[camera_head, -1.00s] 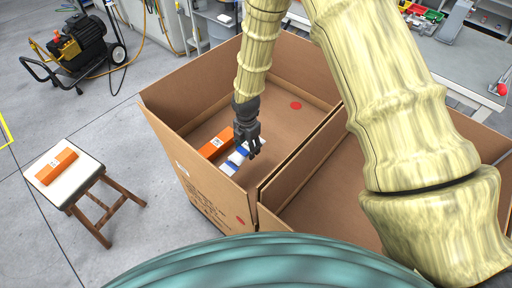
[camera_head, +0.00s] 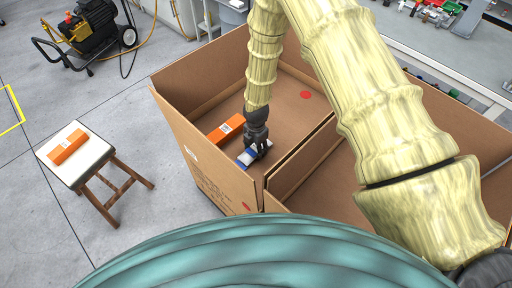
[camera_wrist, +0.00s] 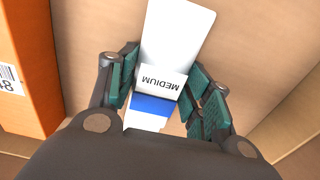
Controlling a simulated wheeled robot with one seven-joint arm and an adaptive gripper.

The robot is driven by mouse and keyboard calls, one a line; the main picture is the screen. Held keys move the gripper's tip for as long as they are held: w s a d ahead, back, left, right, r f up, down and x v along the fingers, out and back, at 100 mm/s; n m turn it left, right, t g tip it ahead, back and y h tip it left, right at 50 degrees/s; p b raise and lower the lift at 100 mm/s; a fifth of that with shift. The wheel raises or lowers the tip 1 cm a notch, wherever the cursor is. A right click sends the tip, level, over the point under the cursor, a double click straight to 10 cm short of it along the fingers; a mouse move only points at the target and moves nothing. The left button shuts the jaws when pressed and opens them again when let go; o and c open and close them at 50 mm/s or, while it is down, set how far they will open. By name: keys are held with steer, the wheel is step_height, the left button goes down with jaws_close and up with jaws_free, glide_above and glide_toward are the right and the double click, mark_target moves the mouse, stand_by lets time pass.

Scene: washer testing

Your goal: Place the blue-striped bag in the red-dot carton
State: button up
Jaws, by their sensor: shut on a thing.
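The blue-striped bag (camera_head: 248,157) is white with a blue band. The wrist view shows its blue stripe (camera_wrist: 152,104) and a "MEDIUM" label, upside down. My gripper (camera_head: 258,153) reaches down into the left carton. In the wrist view its fingers (camera_wrist: 165,88) are on either side of the bag, shut on it. The red-dot carton (camera_head: 188,118) is open, with one red dot on an inner face and another on its outside near the front corner. The bag is inside its walls; whether it touches the floor I cannot tell.
An orange box (camera_head: 226,128) lies in the same carton beside the bag; it also shows in the wrist view (camera_wrist: 25,75). A second open carton compartment (camera_head: 315,186) adjoins on the right. A stool (camera_head: 90,150) at left carries another orange box (camera_head: 68,147).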

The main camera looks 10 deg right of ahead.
steer(key=shift+f, duration=0.15)
steer(key=o, duration=1.1)
steer(key=shift+r, duration=0.2)
step_height(320, 180, up, 12)
steer(key=b, duration=0.1)
